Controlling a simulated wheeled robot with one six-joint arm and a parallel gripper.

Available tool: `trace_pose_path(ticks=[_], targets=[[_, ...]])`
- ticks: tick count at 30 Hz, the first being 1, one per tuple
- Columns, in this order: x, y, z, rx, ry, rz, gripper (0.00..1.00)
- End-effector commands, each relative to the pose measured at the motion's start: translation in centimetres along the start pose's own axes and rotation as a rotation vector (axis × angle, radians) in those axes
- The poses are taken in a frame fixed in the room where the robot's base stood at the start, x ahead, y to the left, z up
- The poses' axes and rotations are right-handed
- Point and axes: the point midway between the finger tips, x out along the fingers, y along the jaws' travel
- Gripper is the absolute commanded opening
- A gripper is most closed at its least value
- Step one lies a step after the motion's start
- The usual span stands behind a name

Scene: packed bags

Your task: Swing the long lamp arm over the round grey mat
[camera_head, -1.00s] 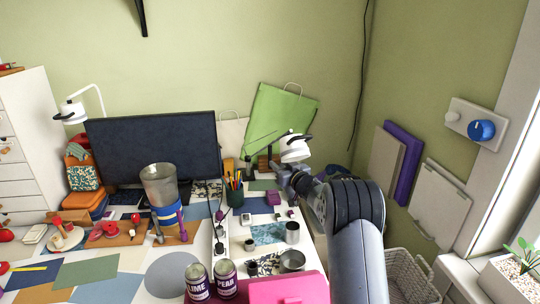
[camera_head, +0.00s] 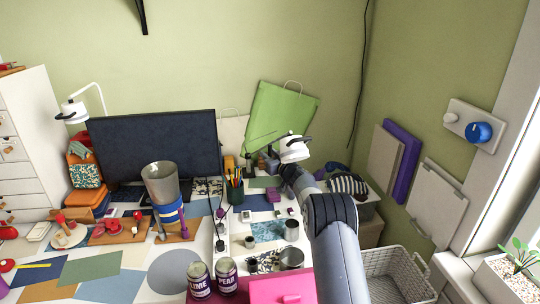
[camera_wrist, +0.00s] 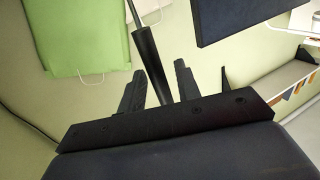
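A lamp with a white head (camera_head: 293,149) stands at the back right of the desk. A thin, long grey arm (camera_head: 262,137) extends left from it in front of the green bag. My gripper (camera_head: 265,163) is close below this arm. In the wrist view, a thin rod with a thick black sleeve (camera_wrist: 150,60) shows between the two dark fingers of my gripper (camera_wrist: 160,88). Gaps show on both sides of the rod; I cannot tell whether it touches a finger. The round grey mat (camera_head: 174,271) lies bare at the front of the desk, left of the cans.
A monitor (camera_head: 155,150), a pen cup (camera_head: 235,191) and a tall metal tin (camera_head: 160,183) stand left of my gripper. Two cans (camera_head: 227,276) stand beside the mat. A green bag (camera_head: 282,117) leans on the wall behind. A second white lamp (camera_head: 73,112) stands far left.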

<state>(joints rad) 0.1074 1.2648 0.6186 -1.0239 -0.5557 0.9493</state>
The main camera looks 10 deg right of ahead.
Motion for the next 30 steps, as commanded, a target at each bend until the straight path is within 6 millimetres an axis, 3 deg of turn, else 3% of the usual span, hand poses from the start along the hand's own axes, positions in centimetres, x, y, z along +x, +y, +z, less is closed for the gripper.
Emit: trace_pose_path(ticks=[3,15,30], targets=[[-0.01,-0.01,0.01,0.000,0.000,0.000,0.32],[-0.02,0.00,-0.01,-0.001,0.000,0.000,0.00],[-0.03,-0.04,0.08,-0.001,0.001,0.006,0.00]])
